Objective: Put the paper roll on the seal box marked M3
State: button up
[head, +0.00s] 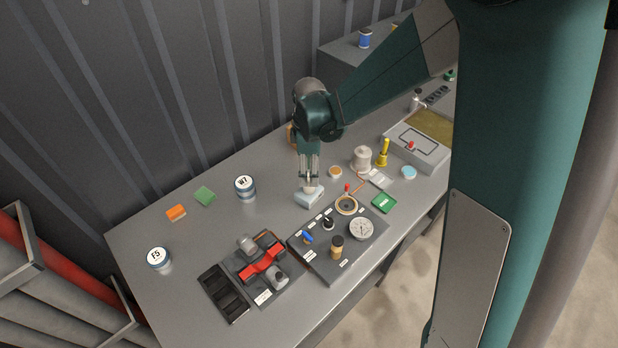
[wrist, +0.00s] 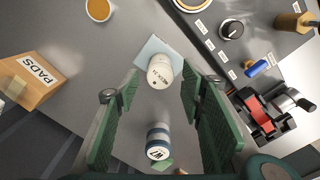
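A white, rounded cylinder with small dark print, unreadable here, shows between my fingers in the wrist view (wrist: 160,70). It is seen against a pale blue square piece (wrist: 153,48). I cannot tell if this cylinder is the paper roll. In the head view my gripper (head: 310,180) points down just above the pale blue piece (head: 309,198). My gripper (wrist: 160,78) is open, with gaps between the fingers and the cylinder. Round white-and-blue boxes marked W7 (head: 245,187) and T5 (head: 159,260) stand on the table. I see no readable M3 mark.
A control panel (head: 318,262) with knobs and a gauge lies right of my gripper. A red-handled valve (head: 262,262) is nearer the front. A white stepped cylinder (head: 362,160) and yellow bell (head: 383,153) stand farther right. A PADS box (wrist: 42,80) is close by.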

jog(key=shift+r, duration=3.25)
jog(key=shift+d+r, duration=0.1)
jog(key=shift+s+d+r, duration=0.1)
jog(key=shift+d+r, duration=0.05)
jog(key=shift+r, duration=0.05)
jog(key=s+d+r+m+t, duration=0.5)
jog(key=s+d+r+m, duration=0.7)
jog(key=s+d+r, duration=0.45)
jog(key=s+d+f+m+t, duration=0.1)
jog(key=s+d+m+t, duration=0.1)
jog(key=s+d+m, duration=0.4)
jog(key=shift+s+d+f, duration=0.2)
jog(key=shift+s+d, duration=0.3)
jog(key=shift+s, duration=0.2)
jog(key=shift+f, duration=0.1)
